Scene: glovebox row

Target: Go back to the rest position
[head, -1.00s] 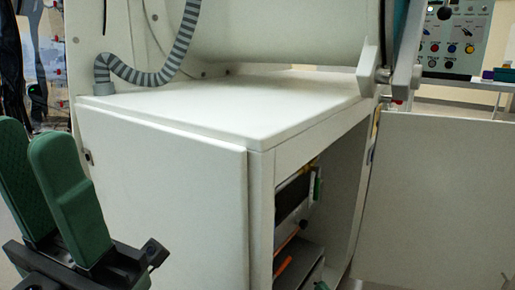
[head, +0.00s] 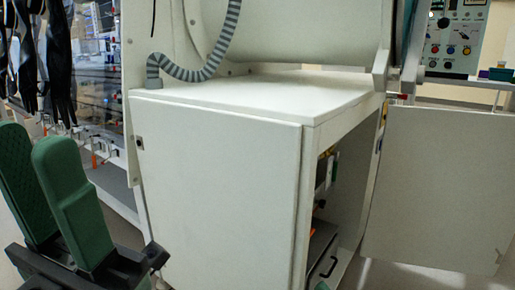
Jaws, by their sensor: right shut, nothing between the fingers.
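The fingers point up.
The cabinet's right side is open onto shelves, and a white door panel (head: 435,185) stands at the right. A grey ribbed hose (head: 205,70) rises from the cabinet top. A control panel (head: 455,40) is at the back right. Racks with black gloves (head: 60,60) stand at the left.

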